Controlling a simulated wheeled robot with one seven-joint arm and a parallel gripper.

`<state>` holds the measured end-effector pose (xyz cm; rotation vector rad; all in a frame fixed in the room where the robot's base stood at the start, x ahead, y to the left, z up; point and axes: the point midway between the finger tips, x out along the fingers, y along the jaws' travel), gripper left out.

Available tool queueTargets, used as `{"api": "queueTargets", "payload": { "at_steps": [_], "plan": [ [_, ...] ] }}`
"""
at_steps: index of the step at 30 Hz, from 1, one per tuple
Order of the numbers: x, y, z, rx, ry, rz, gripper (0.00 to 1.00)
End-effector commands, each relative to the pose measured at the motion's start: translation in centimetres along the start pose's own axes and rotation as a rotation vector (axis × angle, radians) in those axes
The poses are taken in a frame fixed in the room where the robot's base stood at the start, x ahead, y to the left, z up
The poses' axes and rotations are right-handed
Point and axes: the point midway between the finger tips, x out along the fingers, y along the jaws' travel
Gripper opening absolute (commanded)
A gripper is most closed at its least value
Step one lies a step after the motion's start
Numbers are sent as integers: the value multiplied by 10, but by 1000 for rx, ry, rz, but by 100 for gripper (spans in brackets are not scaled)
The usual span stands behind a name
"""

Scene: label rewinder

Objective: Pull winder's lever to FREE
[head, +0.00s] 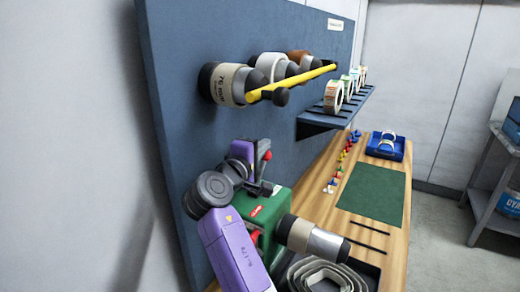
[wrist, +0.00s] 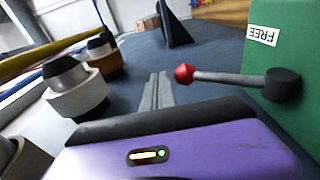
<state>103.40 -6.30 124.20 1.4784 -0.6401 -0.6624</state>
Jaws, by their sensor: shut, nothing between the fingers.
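The winder is a green machine (head: 279,206) low on the blue panel in the head view. In the wrist view its green side (wrist: 292,45) fills the right edge and carries a white FREE label (wrist: 262,36). The lever (wrist: 235,80) is a grey rod from a black pivot, ending in a red knob (wrist: 185,74) at its left. The knob is well short of the label. My gripper (wrist: 158,78) is shut and empty, with its fingertips just left of the knob and apart from it in the picture. In the head view the fingers cannot be made out clearly.
Roll holders with a yellow bar (head: 290,83) stick out of the blue panel (head: 190,40) above my arm. A shelf (head: 340,110) with label rolls lies beyond. The wooden bench holds a green mat (head: 373,190), a blue tray (head: 386,146) and small coloured pieces.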

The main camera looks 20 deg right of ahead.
Motion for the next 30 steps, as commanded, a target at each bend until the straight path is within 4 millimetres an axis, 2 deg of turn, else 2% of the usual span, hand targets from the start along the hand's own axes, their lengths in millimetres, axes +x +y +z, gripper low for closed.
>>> {"api": "queueTargets", "payload": {
  "at_steps": [19,23,30],
  "plan": [
    [0,-1,0,1,1,0,0],
    [-14,-3,0,2,2,1,0],
    [-54,-3,0,2,3,0,0]
  ]
}}
